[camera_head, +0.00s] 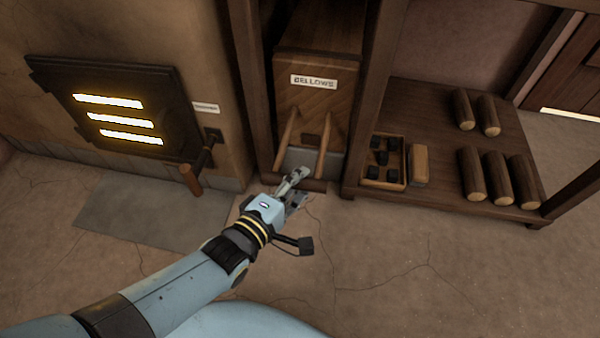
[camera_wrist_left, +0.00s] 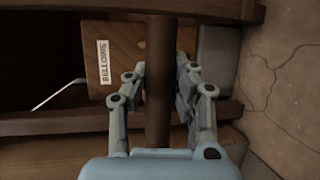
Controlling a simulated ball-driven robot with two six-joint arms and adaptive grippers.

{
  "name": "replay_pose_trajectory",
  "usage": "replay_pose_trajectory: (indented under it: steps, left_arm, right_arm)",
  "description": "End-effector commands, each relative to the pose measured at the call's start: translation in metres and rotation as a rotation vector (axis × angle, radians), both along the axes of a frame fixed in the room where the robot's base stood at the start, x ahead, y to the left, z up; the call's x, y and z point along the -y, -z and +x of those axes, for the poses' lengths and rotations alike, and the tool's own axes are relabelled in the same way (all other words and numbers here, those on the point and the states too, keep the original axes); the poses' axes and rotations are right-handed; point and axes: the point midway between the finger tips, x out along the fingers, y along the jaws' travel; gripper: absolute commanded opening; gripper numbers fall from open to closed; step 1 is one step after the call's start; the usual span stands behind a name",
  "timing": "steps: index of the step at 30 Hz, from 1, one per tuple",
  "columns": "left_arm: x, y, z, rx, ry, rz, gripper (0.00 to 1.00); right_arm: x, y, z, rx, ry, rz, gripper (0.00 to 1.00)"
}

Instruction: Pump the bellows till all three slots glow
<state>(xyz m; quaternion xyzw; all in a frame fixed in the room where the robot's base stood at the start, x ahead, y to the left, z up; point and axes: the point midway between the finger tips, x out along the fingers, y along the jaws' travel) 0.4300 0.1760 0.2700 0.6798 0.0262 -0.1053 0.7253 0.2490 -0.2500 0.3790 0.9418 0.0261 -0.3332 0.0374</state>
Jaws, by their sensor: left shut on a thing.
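The bellows (camera_head: 316,95), a wooden box with a "BELLOWS" label, stands in a dark wooden frame. Two wooden handle arms (camera_head: 325,145) slope down from its front. My left gripper (camera_head: 296,177) is at their lower end. In the left wrist view, my left gripper (camera_wrist_left: 158,100) is shut on the bellows handle (camera_wrist_left: 158,50), a dark brown bar running between its fingers. The bellows (camera_wrist_left: 125,55) shows behind the bar. The dark furnace door (camera_head: 165,110) at left has three slots (camera_head: 120,120), and all three glow bright yellow. My right gripper is not in view.
A door lever with a wooden grip (camera_head: 192,180) juts out between furnace and bellows. A grey slab (camera_head: 140,215) lies before the furnace. At right, a shelf (camera_head: 420,105) holds several logs (camera_head: 497,178), a tray of dark lumps (camera_head: 400,160) and a wooden block (camera_head: 419,165).

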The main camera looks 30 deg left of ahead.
Motion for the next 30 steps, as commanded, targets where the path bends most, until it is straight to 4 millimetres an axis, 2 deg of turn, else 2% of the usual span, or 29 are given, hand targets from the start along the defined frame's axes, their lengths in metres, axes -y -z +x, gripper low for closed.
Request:
replay_pose_trajectory:
  steps: [3,4,9,17,20,23,30]
  left_arm:
    - [0.0,0.0,0.0,0.0,-0.002,-0.003,0.0]
    - [0.0,0.0,0.001,0.0,-0.002,-0.003,0.26]
    - [0.0,0.0,0.001,0.0,0.0,-0.002,0.48]
    - [0.0,0.0,0.001,0.001,0.0,-0.001,0.49]
    - [-0.001,-0.001,-0.005,0.0,0.0,0.0,0.49]
    - [-0.003,-0.003,-0.02,-0.002,0.0,0.0,0.49]
    - [-0.009,-0.013,-0.072,-0.002,0.0,0.0,0.49]
  right_arm:
    - [0.0,0.0,0.0,0.001,0.0,0.0,0.49]
    - [0.0,0.0,0.0,0.001,0.0,0.0,0.49]
    - [0.0,0.0,0.0,0.001,0.0,0.0,0.49]
    - [0.0,0.0,0.0,0.002,-0.001,-0.001,0.49]
    - [0.0,0.0,0.0,0.002,-0.001,-0.001,0.49]
    - [0.0,0.0,0.0,0.002,-0.001,-0.001,0.49]
    - [0.0,0.0,0.0,0.002,-0.001,-0.001,0.49]
